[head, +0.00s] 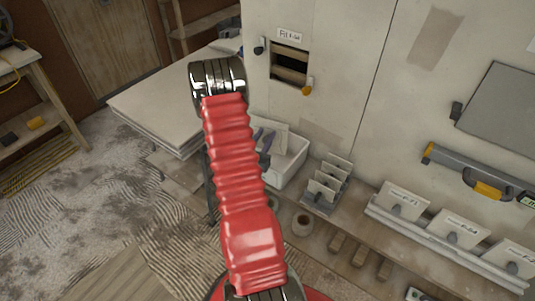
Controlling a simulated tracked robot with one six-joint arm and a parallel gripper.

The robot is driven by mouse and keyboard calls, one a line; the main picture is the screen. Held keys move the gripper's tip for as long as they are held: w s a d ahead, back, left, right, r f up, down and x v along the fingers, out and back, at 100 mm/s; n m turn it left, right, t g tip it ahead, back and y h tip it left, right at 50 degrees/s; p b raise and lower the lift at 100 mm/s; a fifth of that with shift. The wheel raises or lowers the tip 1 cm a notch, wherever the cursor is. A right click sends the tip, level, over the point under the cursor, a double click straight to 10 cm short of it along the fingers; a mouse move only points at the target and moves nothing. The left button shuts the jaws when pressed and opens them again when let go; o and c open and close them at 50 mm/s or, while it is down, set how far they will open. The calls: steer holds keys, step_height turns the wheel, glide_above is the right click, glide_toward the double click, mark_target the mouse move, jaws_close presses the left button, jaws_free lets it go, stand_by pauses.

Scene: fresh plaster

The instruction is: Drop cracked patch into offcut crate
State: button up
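A white offcut crate (292,167) stands on the floor against the wall, just right of my red arm, which hides its left part. A pale square plate (280,132), possibly the cracked patch, stands tilted at the crate's back; no crack can be made out. Dark purple prongs (262,138) show in front of the plate, and a dark piece is just below them beside my arm. These may be part of my gripper, but my arm covers most of that spot. I cannot tell whether the fingers hold the plate or whether it rests in the crate.
A labelled rectangular opening (289,66) is in the wall, with a dark knob and a yellow one beside it. A rack of small plates (327,185) stands right of the crate. Labelled patches (398,203) line a rail at right. Stacked boards (160,105) lie at left.

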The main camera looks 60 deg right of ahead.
steer(key=o, duration=0.4)
steer(key=shift+c, duration=0.2)
steer(key=shift+a, duration=0.1)
steer(key=a, duration=1.3)
steer(key=shift+s+a, duration=0.35)
steer(key=shift+s, duration=0.1)
